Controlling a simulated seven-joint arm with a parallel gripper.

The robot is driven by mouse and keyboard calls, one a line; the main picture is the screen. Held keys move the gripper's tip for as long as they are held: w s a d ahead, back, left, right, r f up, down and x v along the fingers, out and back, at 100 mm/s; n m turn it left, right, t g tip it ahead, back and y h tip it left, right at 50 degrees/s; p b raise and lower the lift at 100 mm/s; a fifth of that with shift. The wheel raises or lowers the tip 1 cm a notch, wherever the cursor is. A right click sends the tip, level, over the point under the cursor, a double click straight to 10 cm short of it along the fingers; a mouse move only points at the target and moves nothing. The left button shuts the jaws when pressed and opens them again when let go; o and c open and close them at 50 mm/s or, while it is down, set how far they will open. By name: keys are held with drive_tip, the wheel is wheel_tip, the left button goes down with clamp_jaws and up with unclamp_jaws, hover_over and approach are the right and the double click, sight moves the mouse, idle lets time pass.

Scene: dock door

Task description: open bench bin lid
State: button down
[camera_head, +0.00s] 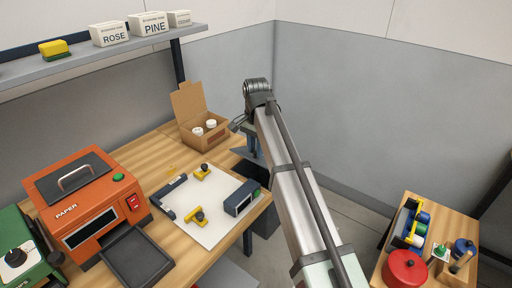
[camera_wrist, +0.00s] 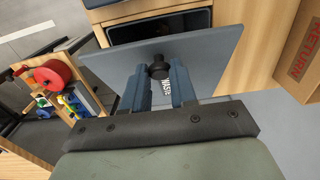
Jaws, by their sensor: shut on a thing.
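The grey-blue bin lid (camera_wrist: 112,66), marked WASTE, is a flat plate in the wrist view. It is tilted, and a dark opening (camera_wrist: 175,20) in the bench side shows behind its upper edge. A round black knob (camera_wrist: 158,69) stands out from the lid. My gripper (camera_wrist: 160,82) has its two blue fingers on either side of the knob and is shut on it. In the head view my gripper (camera_head: 251,136) is beyond the bench's right end, mostly hidden by my arm. The lid's hinge cannot be made out.
The bench (camera_head: 165,256) carries an orange paper machine (camera_head: 88,205), a white board (camera_head: 190,232) with yellow clamps, and an open cardboard box (camera_head: 203,135). A small table (camera_head: 440,268) with a red pot (camera_head: 405,268) stands at right.

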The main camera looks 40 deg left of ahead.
drive_tip(key=shift+w, duration=0.1)
drive_tip(key=w+r+g, duration=0.2)
drive_tip(key=w+r, duration=0.1)
drive_tip(key=shift+a+g, duration=0.15)
drive_tip(key=shift+g, duration=0.15)
drive_tip(key=shift+w+r+g, duration=0.25)
drive_tip(key=shift+g, duration=0.05)
drive_tip(key=c, duration=0.9)
unclamp_jaws()
